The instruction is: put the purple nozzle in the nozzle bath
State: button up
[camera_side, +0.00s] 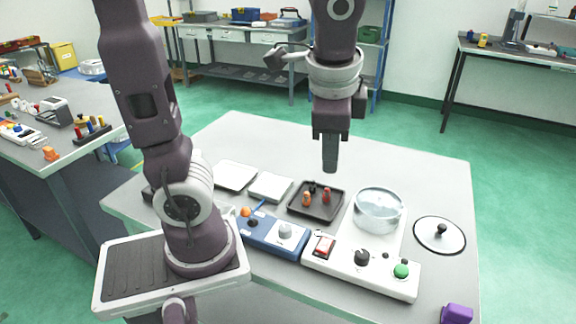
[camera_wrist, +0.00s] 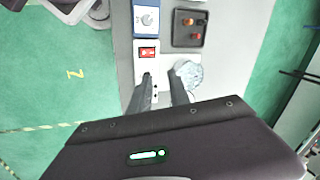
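A dark tray (camera_side: 295,208) holds small orange and red nozzle-like pieces (camera_side: 306,198) and a darker one (camera_side: 312,187), too small for me to tell whether it is purple. The tray also shows in the wrist view (camera_wrist: 178,42). A round clear bath (camera_side: 379,210) stands right of the tray, uncovered; it also shows in the wrist view (camera_wrist: 189,74). My gripper (camera_side: 330,168) points down above the table, behind the tray and bath in the side view. In the wrist view my gripper (camera_wrist: 163,82) has its fingers apart with nothing between them.
A round lid with a black knob (camera_side: 440,234) lies right of the bath. A white control box (camera_side: 340,262) and a blue unit (camera_side: 272,236) stand in front. A purple block (camera_side: 457,314) sits at the near right corner. The table's back is clear.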

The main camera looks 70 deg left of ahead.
jog(key=s+d+n+t+h, duration=0.2)
jog(key=s+n, duration=0.3)
jog(key=s, duration=0.3)
jog(key=shift+s+d+r+n+t+h, duration=0.2)
jog(key=shift+s+d+n+t+h, duration=0.15)
jog(key=shift+t, duration=0.45)
